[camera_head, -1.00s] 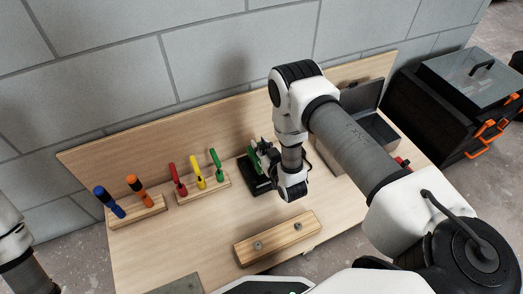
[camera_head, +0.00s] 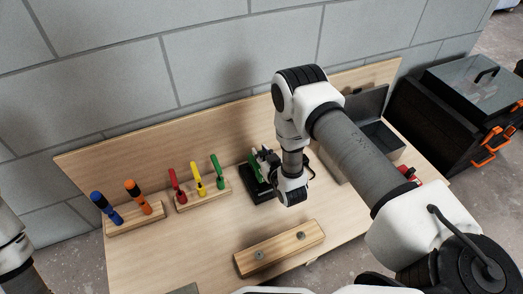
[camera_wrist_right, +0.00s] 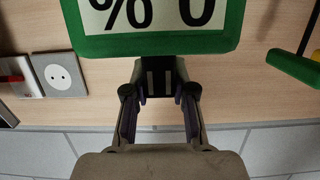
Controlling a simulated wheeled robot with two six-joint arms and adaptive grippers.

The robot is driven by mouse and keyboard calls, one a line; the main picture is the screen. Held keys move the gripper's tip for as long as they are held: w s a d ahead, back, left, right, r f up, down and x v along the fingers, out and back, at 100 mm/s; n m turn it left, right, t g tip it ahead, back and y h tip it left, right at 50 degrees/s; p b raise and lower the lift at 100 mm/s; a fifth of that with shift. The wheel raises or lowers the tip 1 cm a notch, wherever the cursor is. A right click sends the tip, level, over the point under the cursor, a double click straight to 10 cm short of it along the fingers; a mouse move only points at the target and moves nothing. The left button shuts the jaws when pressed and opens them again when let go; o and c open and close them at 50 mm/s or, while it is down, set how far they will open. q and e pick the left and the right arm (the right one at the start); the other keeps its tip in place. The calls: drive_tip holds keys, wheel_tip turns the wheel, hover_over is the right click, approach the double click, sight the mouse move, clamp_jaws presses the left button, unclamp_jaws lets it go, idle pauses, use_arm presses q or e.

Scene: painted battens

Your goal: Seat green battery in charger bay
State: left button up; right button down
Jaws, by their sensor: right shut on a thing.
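The green battery (camera_head: 254,154) is mostly hidden behind my right gripper in the head view. In the right wrist view a green-bordered pale face (camera_wrist_right: 155,43) with dark print fills the top, with a dark striped block (camera_wrist_right: 160,76) below it. My right gripper (camera_wrist_right: 160,92) is shut on this dark block; it also shows in the head view (camera_head: 266,160). The black charger (camera_head: 258,192) stands on the bench under the gripper. The bay is hidden, so I cannot tell whether the battery touches it. My left arm shows at the left edge, its gripper out of view.
Wooden racks hold blue and orange tools (camera_head: 136,218) and red, yellow and green tools (camera_head: 203,194). A wooden batten (camera_head: 279,248) lies in front. An open grey box (camera_head: 376,135) stands behind my right arm. Black toolboxes (camera_head: 455,110) stand right of the bench.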

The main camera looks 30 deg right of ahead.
wheel_tip(320, 180, down, 2)
drive_tip(key=shift+f+b, duration=0.1)
drive_tip(key=shift+b, duration=0.35)
drive_tip(key=shift+p, duration=0.55)
idle(1.0)
drive_tip(key=shift+f+b, duration=1.15)
drive_tip(key=shift+f, duration=0.6)
drive_tip(key=c, duration=0.9)
unclamp_jaws()
drive_tip(key=shift+r, duration=0.1)
drive_tip(key=shift+s, duration=0.1)
drive_tip(key=v, duration=1.1)
drive_tip(key=shift+s+r, duration=0.1)
drive_tip(key=shift+s, duration=0.3)
